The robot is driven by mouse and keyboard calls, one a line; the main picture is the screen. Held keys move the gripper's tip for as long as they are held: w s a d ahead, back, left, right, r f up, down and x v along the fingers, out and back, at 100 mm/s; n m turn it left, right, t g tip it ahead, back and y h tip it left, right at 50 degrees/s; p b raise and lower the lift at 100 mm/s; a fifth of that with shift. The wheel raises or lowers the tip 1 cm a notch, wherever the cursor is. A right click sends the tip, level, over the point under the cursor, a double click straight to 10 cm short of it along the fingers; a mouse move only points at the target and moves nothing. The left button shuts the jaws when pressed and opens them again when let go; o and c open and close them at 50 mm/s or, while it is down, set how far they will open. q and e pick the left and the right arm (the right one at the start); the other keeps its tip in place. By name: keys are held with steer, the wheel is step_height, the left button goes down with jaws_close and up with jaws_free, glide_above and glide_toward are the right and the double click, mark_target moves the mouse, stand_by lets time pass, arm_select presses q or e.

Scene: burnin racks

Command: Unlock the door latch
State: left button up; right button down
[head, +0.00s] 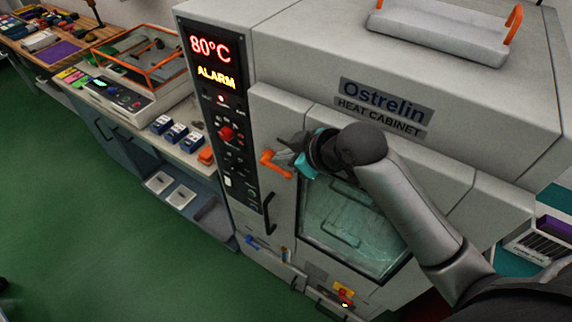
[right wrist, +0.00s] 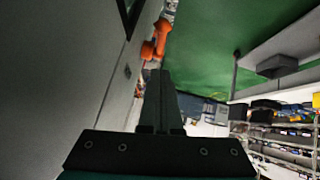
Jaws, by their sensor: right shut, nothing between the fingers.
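The heat cabinet (head: 455,80) stands in front of me with its windowed door (head: 350,225) shut. An orange latch handle (head: 276,164) sits at the left part of the door front, beside the control panel. My right gripper (head: 290,152) is shut and empty, with its fingertips close to the latch handle. In the right wrist view the orange latch (right wrist: 155,42) lies just beyond the tips of my right gripper (right wrist: 158,78). I cannot tell whether they touch. My left gripper is not in view.
The control panel (head: 226,125) reads 80°C and ALARM. A black vertical handle (head: 269,212) is below the latch. A bench (head: 190,150) with blue modules stands to the left, and a grey tray (head: 440,32) lies on the cabinet top. The green floor (head: 110,240) is clear at left.

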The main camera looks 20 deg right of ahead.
mark_target(276, 168)
steer(key=shift+w+d+f, duration=0.1)
steer(key=shift+d+f, duration=0.1)
steer(key=shift+f, duration=0.75)
steer(key=shift+w+d+f, duration=0.1)
steer(key=shift+d+f, duration=0.1)
steer(key=shift+f, duration=0.7)
